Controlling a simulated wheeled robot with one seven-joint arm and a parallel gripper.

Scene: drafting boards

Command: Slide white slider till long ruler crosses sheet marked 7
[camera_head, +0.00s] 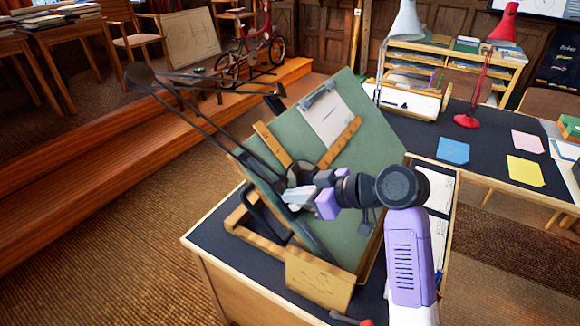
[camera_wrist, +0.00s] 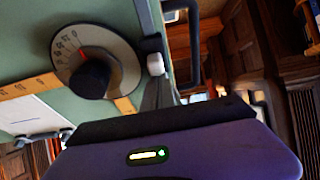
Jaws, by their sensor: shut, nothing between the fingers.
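A tilted green drafting board (camera_head: 375,118) carries a clipped white sheet (camera_head: 325,118); its marking is not legible. Two wooden rulers, one on the left (camera_head: 272,145) and one on the right (camera_head: 341,142), meet at a round dial head (camera_wrist: 122,50) with a black knob (camera_wrist: 88,80). The right ruler overlaps the sheet's lower right part in the head view. A small white block (camera_wrist: 155,64), likely the slider, is by the board's edge in the wrist view. My gripper (camera_wrist: 158,88) is shut and empty, its fingertips close to this block; contact cannot be told.
Thin dark arms (camera_head: 205,115) reach over the board's upper left. A wooden panel (camera_head: 320,280) stands at the desk's front. A dark table at right holds blue (camera_head: 453,150), yellow (camera_head: 525,170) and pink (camera_head: 527,140) sheets and a red lamp (camera_head: 467,121). Wooden steps (camera_head: 120,165) lie left.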

